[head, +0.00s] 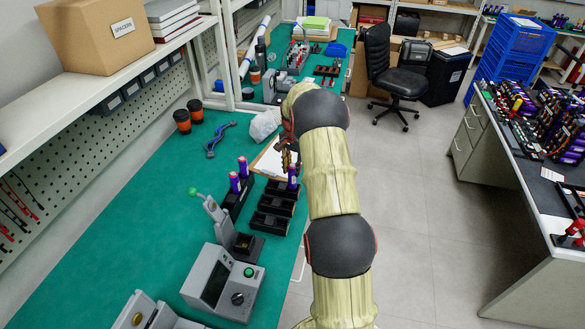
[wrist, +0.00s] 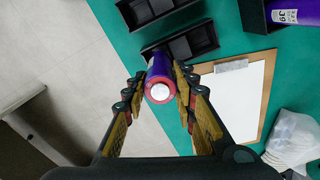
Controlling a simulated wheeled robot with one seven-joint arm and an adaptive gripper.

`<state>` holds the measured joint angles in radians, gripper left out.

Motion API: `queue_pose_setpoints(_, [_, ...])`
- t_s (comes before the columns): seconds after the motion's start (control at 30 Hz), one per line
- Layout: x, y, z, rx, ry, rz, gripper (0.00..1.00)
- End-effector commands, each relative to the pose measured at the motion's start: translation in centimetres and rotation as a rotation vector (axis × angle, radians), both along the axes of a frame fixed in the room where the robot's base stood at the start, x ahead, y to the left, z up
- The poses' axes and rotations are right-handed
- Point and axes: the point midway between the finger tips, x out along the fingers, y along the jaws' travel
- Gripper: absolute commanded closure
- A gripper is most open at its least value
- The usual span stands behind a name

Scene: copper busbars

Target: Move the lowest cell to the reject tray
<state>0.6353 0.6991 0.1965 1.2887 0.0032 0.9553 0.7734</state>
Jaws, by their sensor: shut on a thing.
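I cannot tell whether the cell touches the tray. Two more purple cells, a front one (head: 235,183) and a back one (head: 243,167), stand in a black rack (head: 236,199) to the left. No tray label is readable.
Open floor is to the right.

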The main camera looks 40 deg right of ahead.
Motion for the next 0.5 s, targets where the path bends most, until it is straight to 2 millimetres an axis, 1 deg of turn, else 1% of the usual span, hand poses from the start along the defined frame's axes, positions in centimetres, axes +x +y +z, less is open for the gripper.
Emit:
queue_pose_setpoints(0.03, [0.0,0.0,-0.6,0.0,0.0,0.0,1.0])
queue_pose_setpoints(0.2, [0.0,0.0,-2.1,0.0,0.0,0.0,1.0])
queue_pose_setpoints(0.5, [0.0,0.0,-2.2,-0.001,-0.001,0.0,1.0])
